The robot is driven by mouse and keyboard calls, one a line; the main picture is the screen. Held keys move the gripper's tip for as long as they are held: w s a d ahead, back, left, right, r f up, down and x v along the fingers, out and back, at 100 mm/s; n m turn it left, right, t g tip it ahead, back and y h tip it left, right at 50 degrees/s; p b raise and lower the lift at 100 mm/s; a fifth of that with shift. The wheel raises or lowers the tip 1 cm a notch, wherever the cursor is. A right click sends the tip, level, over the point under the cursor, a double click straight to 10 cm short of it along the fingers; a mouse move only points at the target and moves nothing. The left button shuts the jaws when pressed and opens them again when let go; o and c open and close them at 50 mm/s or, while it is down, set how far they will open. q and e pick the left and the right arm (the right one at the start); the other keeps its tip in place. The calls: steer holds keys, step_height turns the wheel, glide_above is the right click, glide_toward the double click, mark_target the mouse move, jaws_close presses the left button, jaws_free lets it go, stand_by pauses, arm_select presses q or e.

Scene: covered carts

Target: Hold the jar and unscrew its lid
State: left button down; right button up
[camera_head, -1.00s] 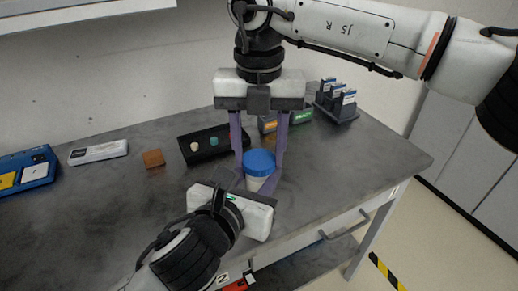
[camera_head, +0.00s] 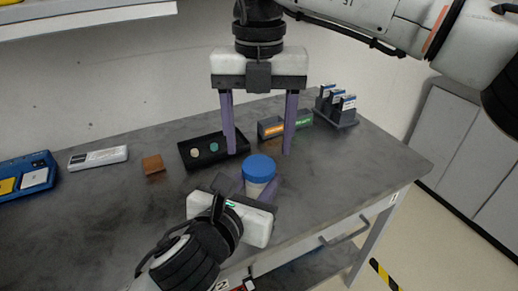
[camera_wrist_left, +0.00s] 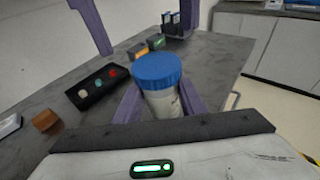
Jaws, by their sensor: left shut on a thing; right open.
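The white jar (camera_head: 254,188) stands upright with a blue lid (camera_head: 259,167) on top; the jar body (camera_wrist_left: 163,102) and lid (camera_wrist_left: 157,70) also show in the left wrist view. My left gripper (camera_head: 252,190) is shut on the jar's body below the lid, one purple finger on each side. My right gripper (camera_head: 258,152) is open and empty, pointing down above and behind the lid in the picture, with its fingers spread wide and apart from it. The jar's base is hidden by my left gripper.
A black tray (camera_head: 222,157) with small coloured pieces lies behind the jar, beside small orange and green boxes (camera_head: 271,127). A rack (camera_head: 345,120) stands at the back right. A brown block (camera_head: 153,164) and a white device (camera_head: 98,157) lie left. The right tabletop is clear.

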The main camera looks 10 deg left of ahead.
mark_target(259, 165)
step_height(259, 165, up, 3)
steer(key=m, duration=0.3)
steer(key=shift+r, duration=0.2)
steer(key=shift+f, duration=3.9)
steer(key=c, duration=1.1)
steer(key=shift+o, duration=0.2)
steer(key=n, duration=0.3)
steer(key=o, duration=1.1)
steer(key=shift+o, duration=0.2)
